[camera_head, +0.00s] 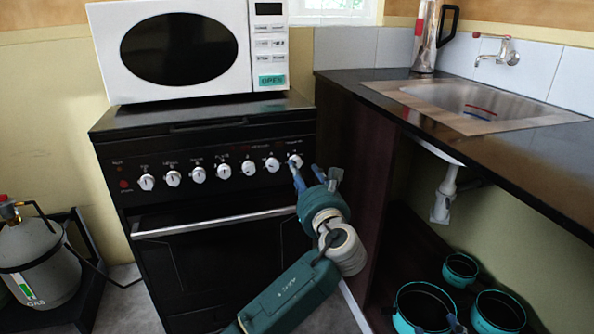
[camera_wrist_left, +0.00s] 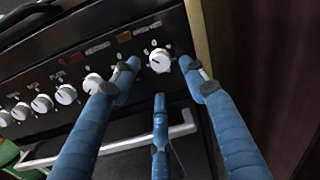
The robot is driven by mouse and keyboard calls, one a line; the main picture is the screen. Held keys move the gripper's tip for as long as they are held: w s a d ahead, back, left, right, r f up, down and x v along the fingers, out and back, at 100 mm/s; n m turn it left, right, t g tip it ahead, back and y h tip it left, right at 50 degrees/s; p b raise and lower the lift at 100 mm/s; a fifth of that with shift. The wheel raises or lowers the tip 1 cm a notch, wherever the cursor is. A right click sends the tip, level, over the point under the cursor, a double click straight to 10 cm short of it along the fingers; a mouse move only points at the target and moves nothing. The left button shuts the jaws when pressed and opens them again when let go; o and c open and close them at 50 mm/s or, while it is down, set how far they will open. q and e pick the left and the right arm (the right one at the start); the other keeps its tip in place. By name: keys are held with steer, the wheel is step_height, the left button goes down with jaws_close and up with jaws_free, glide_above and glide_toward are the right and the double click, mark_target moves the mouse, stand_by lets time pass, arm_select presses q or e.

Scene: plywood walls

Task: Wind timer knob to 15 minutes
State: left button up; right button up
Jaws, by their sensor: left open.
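The black stove has a row of white knobs along its front panel. The rightmost one, which I take for the timer knob (camera_head: 295,160), sits at the panel's right end. In the left wrist view this knob (camera_wrist_left: 160,61) shows between and beyond my fingertips, with small marks around it that are too small to read. My left gripper (camera_head: 312,173) is in front of the panel's right end, its blue fingers spread and empty. In the left wrist view the gripper (camera_wrist_left: 158,82) has one finger on each side of the knob and a third below; contact is unclear.
A chrome oven handle (camera_head: 215,223) runs below the knobs. A white microwave (camera_head: 180,47) stands on the stove. A dark cabinet side (camera_head: 352,170) is close on the right. Teal pots (camera_head: 461,270) stand under the sink counter. Small blue tips, perhaps my right gripper, show at the bottom edge.

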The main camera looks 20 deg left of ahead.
mark_target(297, 164)
arm_select(q)
steer(key=b+x, duration=0.1)
steer(key=x, duration=0.3)
steer(key=shift+w+a, duration=0.2)
steer(key=shift+w, duration=0.1)
steer(key=shift+w+a, duration=0.15)
steer(key=shift+w, duration=0.05)
arm_select(e)
step_height(297, 164, up, 8)
steer(key=a+t+y, duration=0.1)
steer(key=t, duration=0.3)
steer(key=shift+w+a+r, duration=0.15)
steer(key=shift+w+r, duration=0.1)
steer(key=shift+w, duration=0.15)
arm_select(q)
jaws_close()
